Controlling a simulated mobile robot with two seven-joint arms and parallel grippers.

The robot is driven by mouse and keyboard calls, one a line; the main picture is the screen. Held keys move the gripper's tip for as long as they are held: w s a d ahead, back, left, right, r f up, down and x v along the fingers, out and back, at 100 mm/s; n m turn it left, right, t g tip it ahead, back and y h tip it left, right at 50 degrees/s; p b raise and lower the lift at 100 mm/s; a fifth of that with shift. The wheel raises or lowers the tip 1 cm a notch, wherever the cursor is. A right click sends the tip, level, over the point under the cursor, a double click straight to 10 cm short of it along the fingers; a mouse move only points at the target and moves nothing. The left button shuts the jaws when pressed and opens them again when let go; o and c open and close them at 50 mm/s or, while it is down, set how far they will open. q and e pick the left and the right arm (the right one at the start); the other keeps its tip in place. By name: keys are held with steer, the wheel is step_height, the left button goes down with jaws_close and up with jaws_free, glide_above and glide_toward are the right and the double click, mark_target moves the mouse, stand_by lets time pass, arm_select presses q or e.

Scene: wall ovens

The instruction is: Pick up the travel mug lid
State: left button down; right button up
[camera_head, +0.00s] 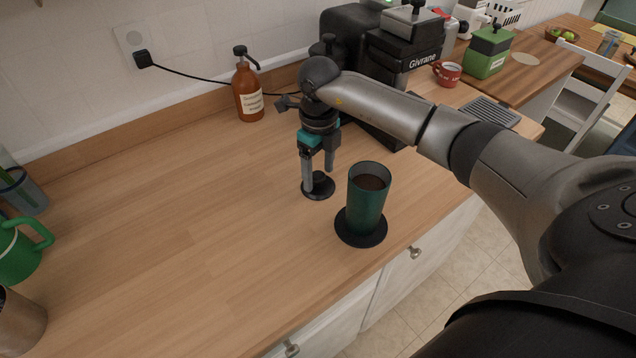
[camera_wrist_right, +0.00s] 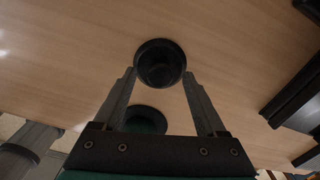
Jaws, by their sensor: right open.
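The travel mug lid (camera_head: 319,187) is a small round black piece lying on the wooden counter. My right gripper (camera_head: 318,178) points down just above it, fingers apart. In the right wrist view the lid (camera_wrist_right: 160,63) lies just beyond the open fingertips (camera_wrist_right: 158,78), with nothing held between them. A green travel mug (camera_head: 366,205) with dark liquid inside stands upright on a black round coaster (camera_head: 349,238), just right of and nearer than the lid. Part of the mug also shows between the fingers in the right wrist view (camera_wrist_right: 146,121). My left gripper is out of view.
A brown pump bottle (camera_head: 247,92) stands by the wall. A black coffee machine (camera_head: 400,57) is behind my right arm. A green mug (camera_head: 18,250) and a metal cup (camera_head: 20,322) are at the left edge. The counter's middle is clear.

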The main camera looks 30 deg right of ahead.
jaws_close()
stand_by(0.6)
